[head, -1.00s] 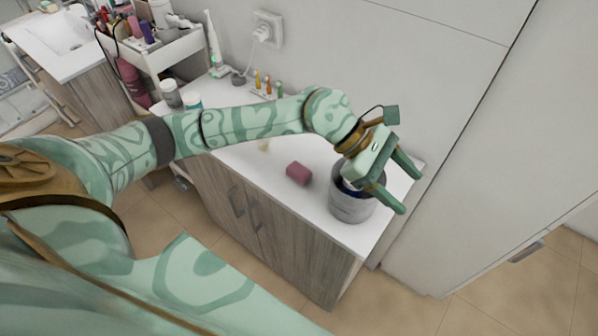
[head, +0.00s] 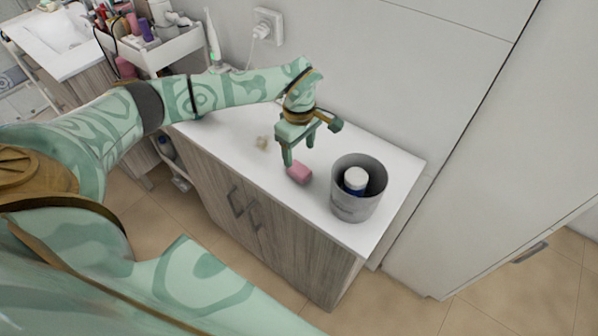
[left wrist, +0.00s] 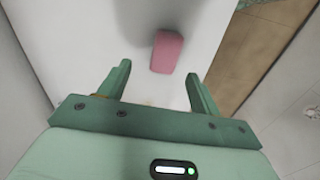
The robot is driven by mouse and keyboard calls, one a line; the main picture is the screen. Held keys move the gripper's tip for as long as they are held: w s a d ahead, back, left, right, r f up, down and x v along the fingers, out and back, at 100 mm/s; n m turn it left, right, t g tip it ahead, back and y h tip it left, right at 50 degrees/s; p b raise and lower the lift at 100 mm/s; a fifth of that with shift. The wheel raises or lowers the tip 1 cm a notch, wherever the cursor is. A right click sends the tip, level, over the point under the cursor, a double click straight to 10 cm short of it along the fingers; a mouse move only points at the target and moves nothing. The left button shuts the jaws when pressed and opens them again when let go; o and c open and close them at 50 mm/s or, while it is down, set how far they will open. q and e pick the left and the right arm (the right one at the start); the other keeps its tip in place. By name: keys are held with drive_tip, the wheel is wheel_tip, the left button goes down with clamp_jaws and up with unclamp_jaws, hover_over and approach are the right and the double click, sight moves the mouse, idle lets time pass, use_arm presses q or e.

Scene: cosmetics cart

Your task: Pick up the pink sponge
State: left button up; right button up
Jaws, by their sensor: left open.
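The pink sponge (head: 299,174) is a small block lying on the white cabinet top, left of the grey bin. It also shows in the left wrist view (left wrist: 167,52), ahead of the fingers and roughly between their lines, a little right of centre. My left gripper (head: 298,152) is open and empty, pointing down above and close to the sponge. Its two fingers show apart in the left wrist view (left wrist: 158,82), with the sponge beyond their tips. My right gripper is not in view.
A grey bin (head: 345,203) with a white-capped container (head: 355,180) inside stands right of the sponge. A small beige object (head: 262,142) lies to the left. A wall is behind the white cabinet top (head: 400,166). A trolley with bottles stands at the back left.

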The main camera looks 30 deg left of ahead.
sight(299, 168)
use_arm(q)
drive_tip(key=f, duration=0.5)
drive_tip(key=shift+s+d+f, duration=0.25)
drive_tip(key=shift+s+f, duration=0.05)
drive_tip(key=shift+s, duration=0.1)
drive_tip(key=c, duration=1)
